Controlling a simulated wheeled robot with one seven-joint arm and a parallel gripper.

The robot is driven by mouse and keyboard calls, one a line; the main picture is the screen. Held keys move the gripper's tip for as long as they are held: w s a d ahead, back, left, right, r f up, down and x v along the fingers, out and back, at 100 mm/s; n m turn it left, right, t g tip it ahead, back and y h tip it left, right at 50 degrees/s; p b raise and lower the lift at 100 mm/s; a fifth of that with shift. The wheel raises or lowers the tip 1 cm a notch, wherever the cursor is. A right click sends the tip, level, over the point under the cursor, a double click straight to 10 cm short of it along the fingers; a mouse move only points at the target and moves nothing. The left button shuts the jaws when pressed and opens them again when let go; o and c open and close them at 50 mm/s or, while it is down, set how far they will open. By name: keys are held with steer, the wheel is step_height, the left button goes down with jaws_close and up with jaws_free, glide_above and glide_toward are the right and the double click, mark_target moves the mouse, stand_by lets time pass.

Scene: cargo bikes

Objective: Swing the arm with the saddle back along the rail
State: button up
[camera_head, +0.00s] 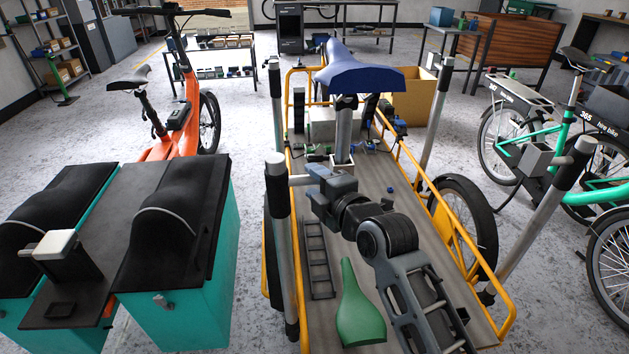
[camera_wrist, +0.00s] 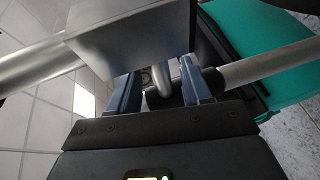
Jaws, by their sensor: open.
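A dark blue saddle (camera_head: 362,78) sits on top of an upright metal post (camera_head: 343,128) above the yellow-railed cargo bed. A pale horizontal bar (camera_head: 301,180) shows near the foot of that post, beside my gripper. A grey metal box (camera_wrist: 140,32) is just beyond the fingers, and a metal tube (camera_wrist: 265,65) runs to the right.
A green saddle (camera_head: 359,308) lies on the bed (camera_head: 395,205) below my arm. Upright posts with black sleeves (camera_head: 279,225) stand around it. Teal boxes (camera_head: 178,310) with black lids are at the left. A teal bike (camera_head: 548,135) stands at the right.

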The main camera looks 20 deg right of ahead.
steer(key=shift+w, duration=0.3)
steer(key=shift+f, duration=0.1)
jaws_close()
stand_by(0.4)
